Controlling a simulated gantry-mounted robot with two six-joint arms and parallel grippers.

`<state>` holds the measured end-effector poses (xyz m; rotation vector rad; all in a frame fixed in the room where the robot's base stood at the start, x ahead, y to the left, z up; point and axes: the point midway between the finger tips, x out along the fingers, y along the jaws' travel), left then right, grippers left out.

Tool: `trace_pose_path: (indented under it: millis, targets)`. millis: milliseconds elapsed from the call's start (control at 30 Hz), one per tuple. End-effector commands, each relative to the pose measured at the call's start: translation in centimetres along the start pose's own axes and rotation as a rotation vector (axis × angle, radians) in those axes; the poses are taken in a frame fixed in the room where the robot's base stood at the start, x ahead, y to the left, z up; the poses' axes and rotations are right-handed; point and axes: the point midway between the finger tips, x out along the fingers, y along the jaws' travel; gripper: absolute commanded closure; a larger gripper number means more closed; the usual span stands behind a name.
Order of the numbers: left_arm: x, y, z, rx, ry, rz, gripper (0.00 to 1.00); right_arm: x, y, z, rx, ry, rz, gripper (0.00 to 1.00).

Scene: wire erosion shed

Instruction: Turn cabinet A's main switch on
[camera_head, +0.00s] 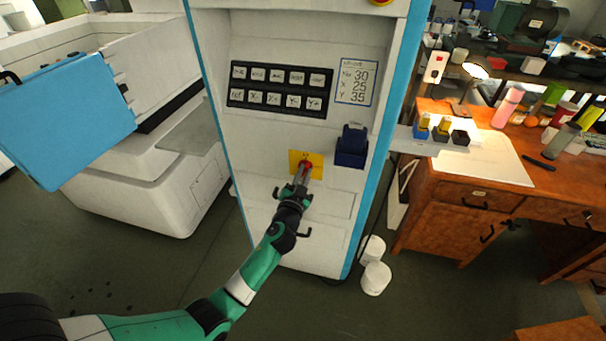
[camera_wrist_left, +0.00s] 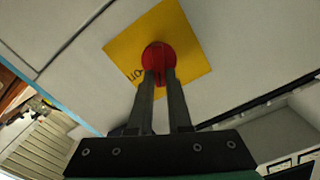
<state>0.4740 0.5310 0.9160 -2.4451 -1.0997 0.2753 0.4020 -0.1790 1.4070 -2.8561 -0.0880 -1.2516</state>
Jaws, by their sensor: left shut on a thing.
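Cabinet A (camera_head: 240,175) is the tall white cabinet with blue edges in the middle of the head view. Its main switch (camera_head: 308,166) is a red rotary knob on a yellow plate (camera_head: 294,158). The left wrist view shows the red switch (camera_wrist_left: 158,57) and its yellow plate (camera_wrist_left: 190,40), with part of a word, likely "on", at the plate's edge. My left gripper (camera_head: 304,175) reaches up from below and is shut on the knob, its two fingers (camera_wrist_left: 160,80) on the knob's grip. The fingers hide part of the knob. My right gripper is in neither view.
A wooden desk (camera_head: 440,190) with clutter stands at the right. White canisters (camera_head: 375,278) stand on the floor by the cabinet.

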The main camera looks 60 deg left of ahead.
Motion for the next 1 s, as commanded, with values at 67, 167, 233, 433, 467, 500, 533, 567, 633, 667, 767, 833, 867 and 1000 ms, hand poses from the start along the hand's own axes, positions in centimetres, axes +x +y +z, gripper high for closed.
trace_pose_path:
  millis: [67, 167, 233, 433, 467, 500, 533, 567, 633, 667, 767, 833, 867, 1000]
  targets:
    - [0.0, 0.16, 0.0, 0.072, 0.002, 0.001, 1.0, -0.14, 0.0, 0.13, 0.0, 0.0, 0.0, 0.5]
    - [0.0, 0.27, 0.01, 0.167, 0.001, 0.0, 1.0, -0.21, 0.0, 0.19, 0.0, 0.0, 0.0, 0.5]
    - [0.0, 0.34, 0.02, 0.234, 0.001, 0.0, 1.0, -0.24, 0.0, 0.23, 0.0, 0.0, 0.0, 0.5]
    - [0.0, 0.53, 0.08, 0.425, 0.001, -0.001, 1.0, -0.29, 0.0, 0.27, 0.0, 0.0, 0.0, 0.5]
    - [0.0, 0.56, 0.09, 0.453, 0.001, -0.001, 1.0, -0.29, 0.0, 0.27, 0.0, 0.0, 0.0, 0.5]
    - [0.0, 0.6, 0.1, 0.491, 0.001, -0.001, 1.0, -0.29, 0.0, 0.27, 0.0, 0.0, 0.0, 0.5]
    - [0.0, 0.63, 0.12, 0.519, 0.001, -0.001, 1.0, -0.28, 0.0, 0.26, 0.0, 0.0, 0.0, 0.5]
    - [0.0, 0.66, 0.13, 0.548, 0.001, -0.001, 1.0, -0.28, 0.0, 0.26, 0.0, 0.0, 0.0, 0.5]
    - [0.0, 0.73, 0.17, 0.615, 0.001, -0.001, 1.0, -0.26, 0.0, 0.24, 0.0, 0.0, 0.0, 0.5]
    - [0.0, 0.75, 0.19, 0.644, 0.001, -0.001, 1.0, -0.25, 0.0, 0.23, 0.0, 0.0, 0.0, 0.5]
    - [0.0, 0.85, 0.27, 0.735, 0.0, 0.0, 1.0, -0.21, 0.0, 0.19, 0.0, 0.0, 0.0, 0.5]
    - [0.0, 0.91, 0.33, 0.796, 0.0, 0.0, 1.0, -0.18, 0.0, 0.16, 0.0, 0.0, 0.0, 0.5]
    - [0.0, 0.93, 0.35, 0.82, 0.001, 0.0, 1.0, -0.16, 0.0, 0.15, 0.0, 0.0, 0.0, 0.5]
    - [0.0, 1.01, 0.42, 0.923, 0.001, -0.001, 1.0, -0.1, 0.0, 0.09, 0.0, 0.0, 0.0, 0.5]
